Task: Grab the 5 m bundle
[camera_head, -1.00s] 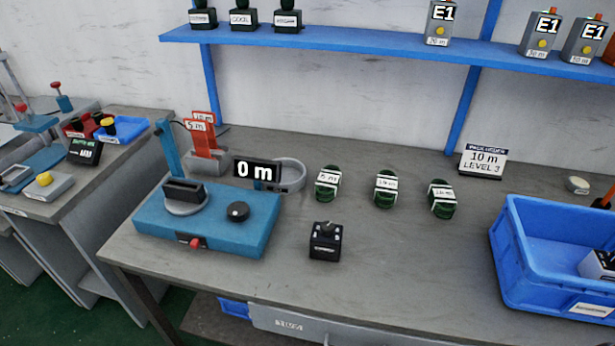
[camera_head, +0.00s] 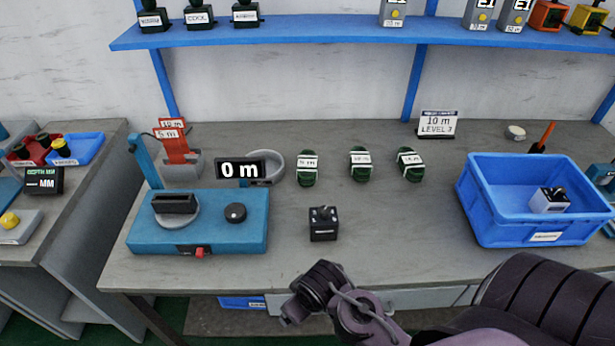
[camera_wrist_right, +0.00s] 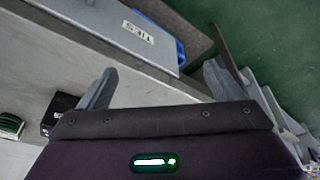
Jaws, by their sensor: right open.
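Three dark green bundles with white labels stand in a row on the grey bench. The left one (camera_head: 307,168) is the 5 m bundle; the middle bundle (camera_head: 360,164) and right bundle (camera_head: 410,164) carry labels too small to read surely. My right arm comes in from the lower right of the head view, in front of the bench. My right gripper (camera_wrist_right: 155,85) shows in the right wrist view, its fingers wide apart with nothing between them. A green bundle (camera_wrist_right: 10,126) shows at that view's left edge, well clear of the fingers; I cannot tell which. My left gripper is not in view.
A black box (camera_head: 323,224) stands in front of the bundles. A blue winding machine (camera_head: 200,228) with a "0 m" display (camera_head: 240,169) is at the left. A blue bin (camera_head: 478,213) is at the right.

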